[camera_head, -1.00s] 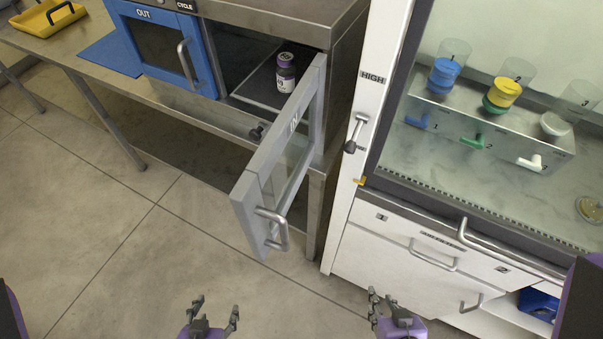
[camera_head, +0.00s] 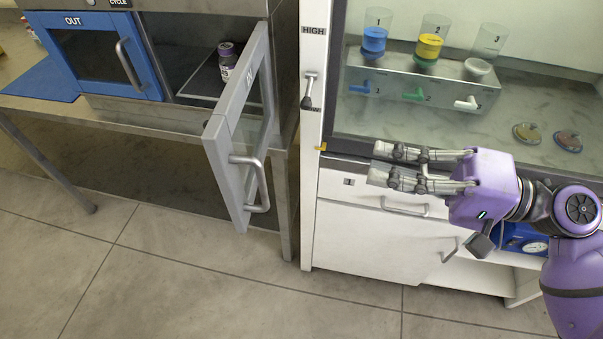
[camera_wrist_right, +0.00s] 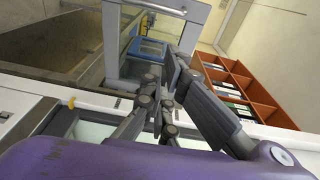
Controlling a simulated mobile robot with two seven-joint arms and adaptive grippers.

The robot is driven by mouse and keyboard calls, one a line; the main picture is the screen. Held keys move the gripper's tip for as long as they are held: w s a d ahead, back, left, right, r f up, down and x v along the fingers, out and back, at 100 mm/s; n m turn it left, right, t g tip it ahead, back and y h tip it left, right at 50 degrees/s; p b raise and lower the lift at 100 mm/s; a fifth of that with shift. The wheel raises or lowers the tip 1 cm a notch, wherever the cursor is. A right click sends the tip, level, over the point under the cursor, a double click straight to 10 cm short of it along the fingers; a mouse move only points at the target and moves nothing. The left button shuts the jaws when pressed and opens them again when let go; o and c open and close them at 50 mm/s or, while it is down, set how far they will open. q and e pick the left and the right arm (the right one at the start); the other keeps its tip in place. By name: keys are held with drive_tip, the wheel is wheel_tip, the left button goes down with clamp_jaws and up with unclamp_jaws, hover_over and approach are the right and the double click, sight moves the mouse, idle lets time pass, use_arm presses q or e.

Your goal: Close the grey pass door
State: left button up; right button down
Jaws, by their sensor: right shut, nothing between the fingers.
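The grey pass door (camera_head: 237,128), marked IN, stands wide open, swung out from its compartment toward me. Its silver bar handle (camera_head: 254,184) is on the lower part of its free edge. In the right wrist view the grey door (camera_wrist_right: 196,38) shows beyond the fingers, with its handle (camera_wrist_right: 158,7) at the top. My right gripper (camera_head: 374,164) is shut and empty. It points left in front of the white cabinet, to the right of the door and apart from it. It also shows in the right wrist view (camera_wrist_right: 170,62). My left gripper is out of view.
The blue OUT door (camera_head: 98,58) is shut. The white cabinet (camera_head: 384,240) with drawer handles is on the right. The floor in front of the door is clear.

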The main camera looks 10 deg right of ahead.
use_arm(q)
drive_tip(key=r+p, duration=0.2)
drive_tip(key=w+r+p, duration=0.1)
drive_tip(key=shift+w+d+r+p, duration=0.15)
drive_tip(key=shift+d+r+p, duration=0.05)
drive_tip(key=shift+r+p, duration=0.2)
use_arm(e)
drive_tip(key=s+a+x, duration=0.1)
drive_tip(key=s+x, duration=0.1)
drive_tip(key=x, duration=1)
drive_tip(key=shift+a+r, duration=0.3)
drive_tip(key=shift+a, duration=0.15)
drive_tip(key=shift+s, duration=0.15)
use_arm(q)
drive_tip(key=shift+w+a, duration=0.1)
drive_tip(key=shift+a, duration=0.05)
